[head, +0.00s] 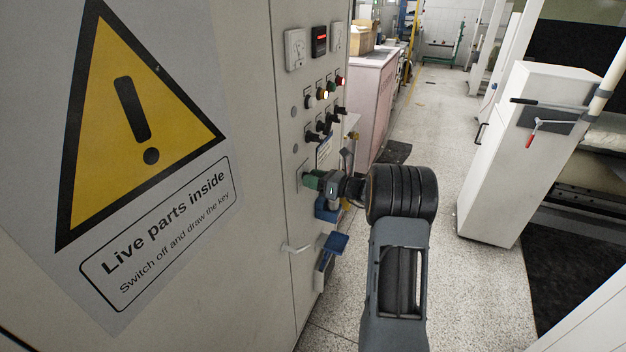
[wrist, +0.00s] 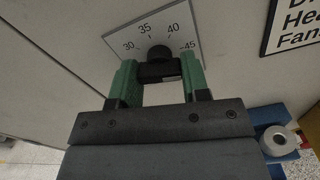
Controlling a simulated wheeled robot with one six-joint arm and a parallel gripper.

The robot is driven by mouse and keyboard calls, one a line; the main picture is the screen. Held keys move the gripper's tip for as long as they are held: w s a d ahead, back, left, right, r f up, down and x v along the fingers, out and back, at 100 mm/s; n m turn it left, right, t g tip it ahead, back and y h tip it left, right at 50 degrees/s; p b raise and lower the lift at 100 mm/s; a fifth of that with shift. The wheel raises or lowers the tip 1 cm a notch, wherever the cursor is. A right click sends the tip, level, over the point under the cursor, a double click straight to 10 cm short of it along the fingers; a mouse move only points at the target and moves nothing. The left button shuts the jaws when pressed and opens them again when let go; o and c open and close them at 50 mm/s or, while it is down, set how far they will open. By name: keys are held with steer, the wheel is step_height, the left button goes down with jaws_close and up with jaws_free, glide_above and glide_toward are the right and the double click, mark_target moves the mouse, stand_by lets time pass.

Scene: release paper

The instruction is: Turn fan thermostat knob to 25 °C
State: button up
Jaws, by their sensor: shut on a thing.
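The thermostat knob (wrist: 158,53) is black and sits on a pale scale plate (wrist: 155,18) on the cabinet front. In the wrist view, the marks 30, 35, 40 and 45 show around it; the lower part of the scale, with any 25 mark, is hidden behind my gripper. My gripper (wrist: 158,72) has green fingers, one on each side of the knob, shut on it. In the head view, my gripper (head: 311,180) reaches left to the cabinet face and hides the knob. I cannot tell where the knob's pointer stands.
The cabinet (head: 255,120) carries a yellow warning sign (head: 120,130). Switches and lamps (head: 325,92) are above my gripper, and a blue handle (head: 330,250) is below it. A white cabinet (head: 510,150) stands at right. The speckled floor (head: 440,120) between is open.

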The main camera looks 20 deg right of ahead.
steer(key=shift+f, duration=0.15)
steer(key=n+b, duration=0.2)
steer(key=b, duration=0.2)
steer(key=shift+f+n, duration=0.2)
steer(key=shift+n, duration=0.2)
steer(key=n+b, duration=0.6)
steer(key=b, duration=0.3)
steer(key=n+b, duration=2)
steer(key=b, duration=0.1)
steer(key=shift+r, duration=0.2)
steer(key=n+b, duration=0.3)
steer(key=n, duration=0.2)
steer(key=shift+r+n+b, duration=0.15)
steer(key=shift+n+b, duration=0.8)
steer(key=shift+n, duration=1.25)
